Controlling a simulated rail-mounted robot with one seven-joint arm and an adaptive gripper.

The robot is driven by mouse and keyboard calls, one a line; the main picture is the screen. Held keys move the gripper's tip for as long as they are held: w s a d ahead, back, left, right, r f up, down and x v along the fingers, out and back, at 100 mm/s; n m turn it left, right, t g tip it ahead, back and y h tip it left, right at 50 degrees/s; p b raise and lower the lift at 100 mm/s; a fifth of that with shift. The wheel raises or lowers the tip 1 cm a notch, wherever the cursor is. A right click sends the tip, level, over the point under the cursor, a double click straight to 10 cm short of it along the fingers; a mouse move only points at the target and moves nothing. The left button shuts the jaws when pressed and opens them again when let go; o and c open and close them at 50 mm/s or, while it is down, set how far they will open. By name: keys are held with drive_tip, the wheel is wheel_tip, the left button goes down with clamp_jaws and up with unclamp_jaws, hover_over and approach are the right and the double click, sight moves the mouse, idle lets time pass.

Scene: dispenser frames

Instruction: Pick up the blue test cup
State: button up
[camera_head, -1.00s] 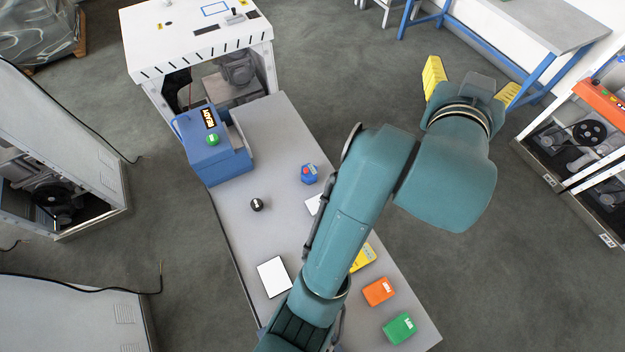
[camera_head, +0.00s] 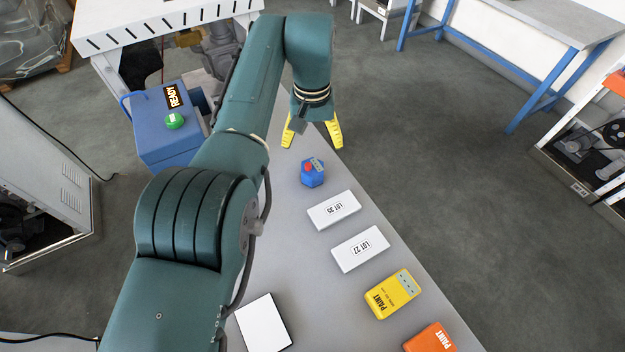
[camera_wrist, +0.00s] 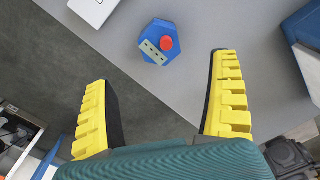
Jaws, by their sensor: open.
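The blue test cup (camera_head: 313,174) is a small blue polygonal piece with a red knob and a pale plate on top. It stands on the grey table (camera_head: 290,260) near its far right part. It also shows in the wrist view (camera_wrist: 153,47), at the upper middle. My gripper (camera_head: 314,140) is open, with its two yellow fingers pointing down just beyond the cup in the head view. In the wrist view my gripper (camera_wrist: 160,115) has nothing between its fingers, and the cup lies ahead of the fingertips, apart from them.
White boxes marked LOT 35 (camera_head: 333,210) and LOT 27 (camera_head: 361,249), a yellow paint box (camera_head: 393,293) and an orange one (camera_head: 430,340) line the table's right side. A blue device (camera_head: 160,140) with a green button stands left. A white panel (camera_head: 264,323) lies in front.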

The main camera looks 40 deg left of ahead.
sight(312, 167)
wheel_tip(312, 167, down, 13)
drive_tip(key=b, duration=0.4)
drive_tip(key=shift+r, duration=0.2)
drive_tip(key=c, duration=1.3)
